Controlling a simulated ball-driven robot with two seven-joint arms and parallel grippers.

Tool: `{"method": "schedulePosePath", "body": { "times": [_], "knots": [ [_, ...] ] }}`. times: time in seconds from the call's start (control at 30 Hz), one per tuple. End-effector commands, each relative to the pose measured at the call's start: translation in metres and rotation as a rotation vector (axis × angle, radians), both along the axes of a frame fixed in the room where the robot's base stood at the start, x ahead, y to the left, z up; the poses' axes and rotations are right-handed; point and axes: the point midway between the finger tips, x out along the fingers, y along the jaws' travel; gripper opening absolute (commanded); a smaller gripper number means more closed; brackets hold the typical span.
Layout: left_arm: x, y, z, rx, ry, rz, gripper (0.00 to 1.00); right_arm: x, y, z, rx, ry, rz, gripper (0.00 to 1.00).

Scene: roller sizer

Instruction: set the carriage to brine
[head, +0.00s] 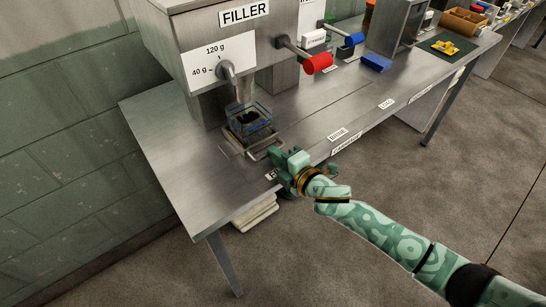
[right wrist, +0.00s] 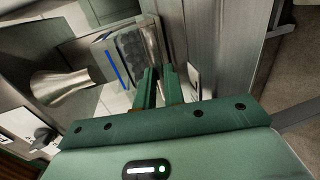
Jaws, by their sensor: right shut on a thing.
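The metal carriage (head: 262,150) is at the left end of the bench, beneath the filler's nozzle (head: 227,72). A clear square jar (head: 248,117) with dark contents stands on it; the jar also shows in the right wrist view (right wrist: 127,55). My right gripper (head: 281,158) is at the carriage's front edge, shut on what looks like its handle, which the fingers (right wrist: 158,86) mostly hide. The BRINE label (head: 338,134) is on the bench edge to the right of the carriage, and the LOAD label (head: 386,104) is farther right. My left gripper is out of view.
The filler (head: 210,45) has a red-handled lever (head: 318,64). Behind it are a blue-handled lever (head: 354,40) and a blue block (head: 376,62) on the bench. The bench front between the carriage and the LOAD label looks clear. A wooden box (head: 463,22) stands at the far end.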

Motion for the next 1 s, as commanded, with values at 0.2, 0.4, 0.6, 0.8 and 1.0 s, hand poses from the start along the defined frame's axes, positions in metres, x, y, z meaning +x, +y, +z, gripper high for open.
{"method": "schedulePosePath", "body": {
  "times": [0.2,0.4,0.6,0.8,1.0],
  "knots": [
    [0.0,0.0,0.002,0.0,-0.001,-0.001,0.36,0.025,-0.035,0.0,-0.006,-0.001,-0.006,0.0],
    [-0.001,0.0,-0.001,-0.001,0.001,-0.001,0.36,0.056,-0.078,-0.001,-0.008,-0.002,-0.007,0.0],
    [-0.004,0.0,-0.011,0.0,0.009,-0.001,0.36,0.085,-0.117,-0.002,-0.006,-0.002,-0.007,0.0],
    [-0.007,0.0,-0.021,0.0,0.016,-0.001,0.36,0.106,-0.147,-0.003,-0.004,0.0,-0.006,0.0],
    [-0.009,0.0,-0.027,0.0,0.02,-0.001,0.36,0.118,-0.163,-0.001,-0.003,0.001,-0.004,0.0]
  ]
}}
